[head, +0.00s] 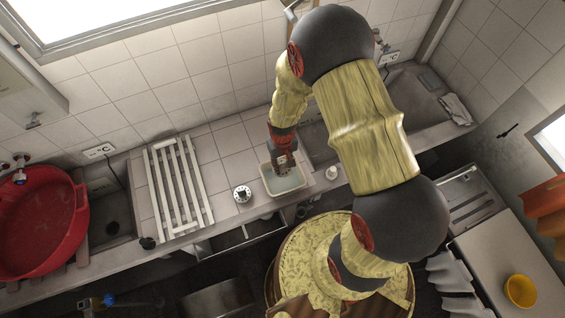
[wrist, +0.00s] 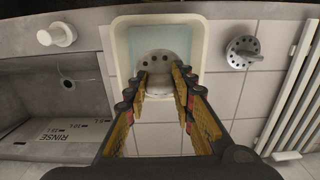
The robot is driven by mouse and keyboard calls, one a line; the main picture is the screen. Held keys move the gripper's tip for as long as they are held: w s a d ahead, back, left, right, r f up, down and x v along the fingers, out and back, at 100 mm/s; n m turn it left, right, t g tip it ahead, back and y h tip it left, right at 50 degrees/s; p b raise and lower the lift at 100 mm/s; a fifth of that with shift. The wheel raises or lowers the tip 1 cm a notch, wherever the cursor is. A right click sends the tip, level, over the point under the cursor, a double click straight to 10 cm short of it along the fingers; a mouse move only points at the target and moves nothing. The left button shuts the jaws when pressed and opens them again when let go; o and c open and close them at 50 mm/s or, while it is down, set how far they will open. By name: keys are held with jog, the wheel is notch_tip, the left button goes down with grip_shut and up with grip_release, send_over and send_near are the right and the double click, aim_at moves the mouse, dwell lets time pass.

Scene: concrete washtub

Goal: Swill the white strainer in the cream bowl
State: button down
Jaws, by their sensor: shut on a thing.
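The cream bowl (head: 268,188) is a squarish basin with pale bluish water, standing on the tiled counter. Its rim also shows at the top of the wrist view (wrist: 118,60). My gripper (head: 284,163) points down into the bowl near its back side. In the wrist view my gripper (wrist: 162,82) is shut on the white strainer (wrist: 158,60), a pale disc with dark holes. The strainer is inside the bowl's outline; I cannot tell how deep it sits in the water. The strainer is not clear in the head view, where my gripper covers that area.
A grey perforated strainer (wrist: 243,50) lies beside the bowl; it also shows in the head view (head: 242,193). A white knobbed stopper (head: 331,172) stands on the other side. A white slatted rack (head: 163,185), a red tub (head: 75,225) and a sink basin (head: 318,140) are nearby.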

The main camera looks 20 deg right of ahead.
jog(key=shift+f+b, duration=2.95)
jog(key=shift+f, duration=1.4)
